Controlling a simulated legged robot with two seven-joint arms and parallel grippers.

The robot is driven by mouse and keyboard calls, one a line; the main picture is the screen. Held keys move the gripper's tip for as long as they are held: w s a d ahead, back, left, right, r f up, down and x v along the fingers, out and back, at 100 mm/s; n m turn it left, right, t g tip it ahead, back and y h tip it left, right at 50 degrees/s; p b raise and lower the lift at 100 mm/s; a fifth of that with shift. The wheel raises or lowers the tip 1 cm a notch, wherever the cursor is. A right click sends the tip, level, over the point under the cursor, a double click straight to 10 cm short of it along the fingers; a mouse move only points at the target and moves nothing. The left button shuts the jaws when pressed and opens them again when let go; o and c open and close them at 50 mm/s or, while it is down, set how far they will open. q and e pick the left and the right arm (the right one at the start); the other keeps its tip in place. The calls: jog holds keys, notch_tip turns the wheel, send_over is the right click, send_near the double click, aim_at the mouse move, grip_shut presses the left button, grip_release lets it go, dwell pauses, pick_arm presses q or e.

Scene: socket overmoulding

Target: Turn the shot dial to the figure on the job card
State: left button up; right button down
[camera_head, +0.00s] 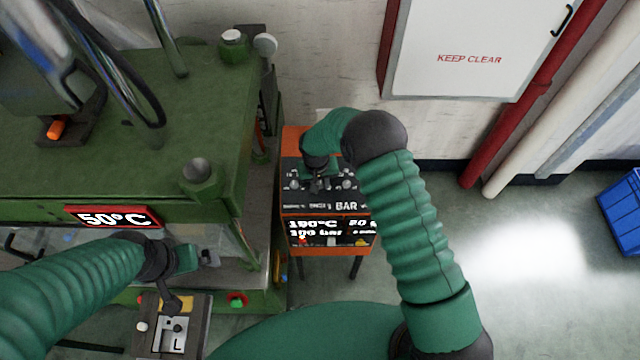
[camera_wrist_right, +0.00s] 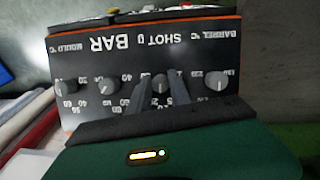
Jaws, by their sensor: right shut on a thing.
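The shot dial (camera_wrist_right: 160,83) is a pale round knob on the black panel, under the upside-down label "SHOT g" in the right wrist view. My right gripper (camera_wrist_right: 158,76) is shut on it, one dark finger on each side. In the head view my right gripper (camera_head: 318,183) is at the panel and largely covers the dial. The dial's pointer is too blurred to read. I cannot pick out a job card for certain. My left gripper (camera_head: 207,258) is in front of the green press, away from the dials; its fingers are unclear.
The orange control box (camera_head: 290,143) has other knobs: barrel (camera_wrist_right: 216,80), bar (camera_wrist_right: 108,86) and mould (camera_wrist_right: 66,86). Below them, a display (camera_head: 318,229) shows white figures, partly unclear.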

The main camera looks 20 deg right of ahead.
jog(key=shift+w+r, duration=0.25)
jog(key=shift+w, duration=0.15)
jog(key=c, duration=1.5)
grip_release()
jog(key=shift+o, duration=1.3)
jog(key=shift+f, duration=0.1)
jog(key=shift+o, duration=0.3)
jog(key=shift+s+f, duration=0.1)
jog(key=shift+s, duration=0.1)
notch_tip(320, 180, up, 16)
jog(key=s+a+b, duration=0.1)
jog(key=s+b, duration=0.1)
jog(key=b, duration=0.2)
jog(key=shift+a+r, duration=0.25)
jog(key=shift+a, duration=0.1)
